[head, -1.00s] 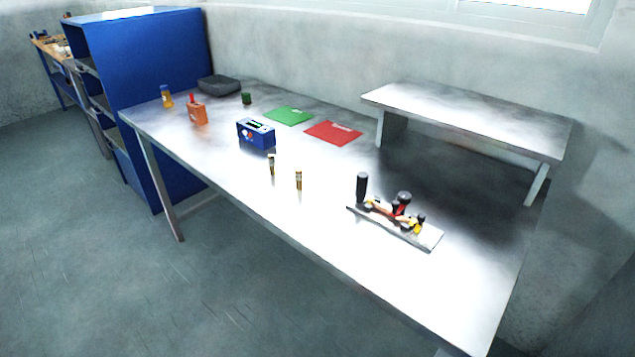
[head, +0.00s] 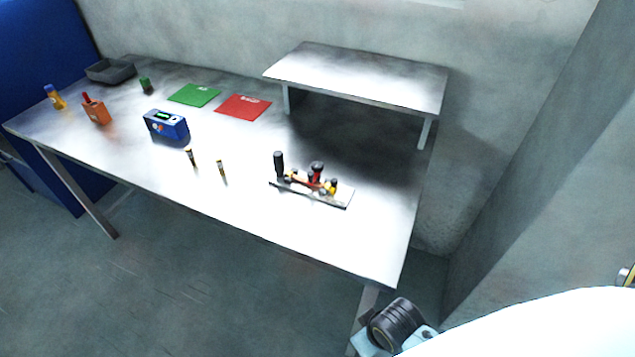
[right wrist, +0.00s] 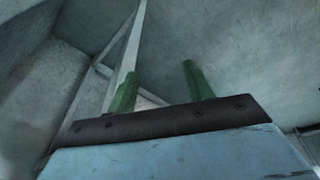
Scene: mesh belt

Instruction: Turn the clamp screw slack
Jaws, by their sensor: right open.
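The clamp fixture (head: 325,194) lies on the metal table in the head view, right of the table's middle. It has a flat base plate, an upright black handle (head: 279,164), and red, black and yellow parts on top. The clamp screw itself is too small to make out for certain. My right gripper (right wrist: 158,85) shows in the right wrist view with its two green fingers apart and nothing between them. It is well away from the clamp. My left gripper is in no view.
The metal table (head: 240,225) also holds a blue device (head: 167,126), two small upright cylinders, a red sheet (head: 243,107), a green sheet (head: 194,95), an orange container (head: 96,110) and a dark tray (head: 110,71). A raised shelf (head: 360,75) stands behind the clamp. The table front is clear.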

